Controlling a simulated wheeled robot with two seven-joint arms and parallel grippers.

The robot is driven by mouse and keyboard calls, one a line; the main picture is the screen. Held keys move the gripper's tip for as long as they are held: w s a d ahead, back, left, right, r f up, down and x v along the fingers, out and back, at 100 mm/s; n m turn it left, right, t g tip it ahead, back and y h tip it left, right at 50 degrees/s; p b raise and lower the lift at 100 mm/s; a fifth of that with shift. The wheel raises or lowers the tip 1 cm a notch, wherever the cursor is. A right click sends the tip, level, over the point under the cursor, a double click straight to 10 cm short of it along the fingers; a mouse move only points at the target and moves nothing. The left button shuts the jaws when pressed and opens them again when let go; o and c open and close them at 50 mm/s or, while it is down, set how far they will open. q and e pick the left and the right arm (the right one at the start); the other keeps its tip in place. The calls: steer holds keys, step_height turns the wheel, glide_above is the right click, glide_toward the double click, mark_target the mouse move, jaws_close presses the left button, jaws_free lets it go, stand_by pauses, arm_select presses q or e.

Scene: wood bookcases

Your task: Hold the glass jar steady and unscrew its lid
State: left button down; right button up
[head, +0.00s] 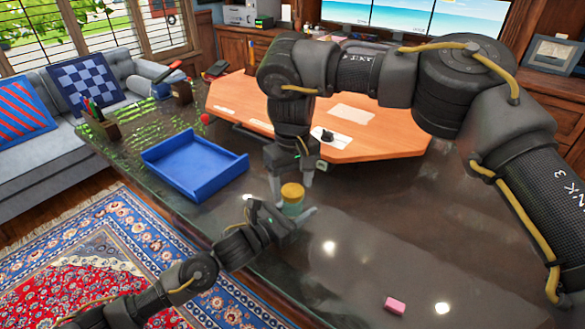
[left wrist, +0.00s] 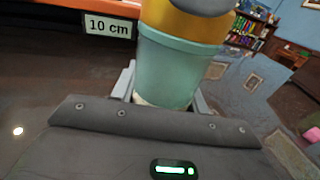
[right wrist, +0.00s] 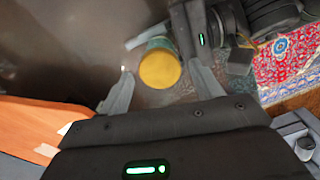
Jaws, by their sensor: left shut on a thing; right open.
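The glass jar (head: 293,207) is pale green and stands upright on the dark glossy table, with a yellow lid (head: 292,191) on top. In the left wrist view the jar (left wrist: 168,72) sits between the fingers under its yellow lid (left wrist: 185,22). My left gripper (head: 284,214) is shut on the jar from the side, low on its body. My right gripper (head: 291,181) points down from above and is open, with its fingers on either side of the lid. In the right wrist view the lid (right wrist: 160,68) lies between the spread fingers, apart from both.
A blue tray (head: 195,165) lies on the table left of the jar. An orange wooden desktop section (head: 375,140) lies behind. A pink block (head: 395,305) lies at the front right. The table right of the jar is mostly clear.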

steer(key=shift+f, duration=0.75)
steer(key=shift+c, duration=0.5)
